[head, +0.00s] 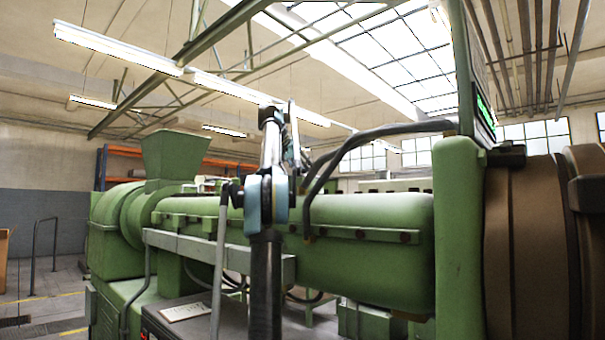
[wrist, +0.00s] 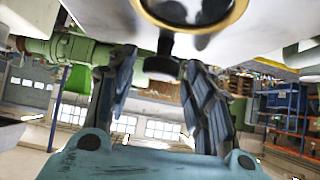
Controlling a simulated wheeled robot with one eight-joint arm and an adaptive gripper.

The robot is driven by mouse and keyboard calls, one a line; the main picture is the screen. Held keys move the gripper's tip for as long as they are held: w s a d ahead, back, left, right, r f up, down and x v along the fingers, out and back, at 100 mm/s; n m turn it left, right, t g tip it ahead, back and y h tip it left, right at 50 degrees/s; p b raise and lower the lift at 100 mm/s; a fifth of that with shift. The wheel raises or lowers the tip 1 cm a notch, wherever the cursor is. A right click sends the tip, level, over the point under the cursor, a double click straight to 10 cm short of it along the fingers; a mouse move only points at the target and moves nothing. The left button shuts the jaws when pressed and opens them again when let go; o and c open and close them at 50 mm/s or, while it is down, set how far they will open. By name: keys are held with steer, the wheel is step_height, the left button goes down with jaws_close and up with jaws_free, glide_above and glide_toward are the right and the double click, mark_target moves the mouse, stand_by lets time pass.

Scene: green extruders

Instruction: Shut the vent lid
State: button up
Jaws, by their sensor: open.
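My gripper (wrist: 160,66) is open in the wrist view, its two dark ridged fingers spread apart. A round dark opening or disc with a brass-coloured rim (wrist: 192,30) is at the top edge, set in a pale surface and cut off by the frame. A short dark stem with a round black end (wrist: 162,67) shows between the fingertips; I see no clear contact with either finger. I cannot tell for certain which of these is the vent lid, nor how far it is open. In the head view my arm stands before the green extruder barrel (head: 375,228) and my gripper cannot be made out.
A green hopper (head: 175,157) stands on the machine at left. Black hoses (head: 375,132) arch over the barrel. A green upright housing (head: 460,230) and brown cylinders (head: 525,245) stand at right. A metal rail (head: 210,253) runs along the front. Open floor lies far left.

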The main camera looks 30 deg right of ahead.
steer(key=shift+v, duration=3.65)
steer(key=shift+w, duration=0.1)
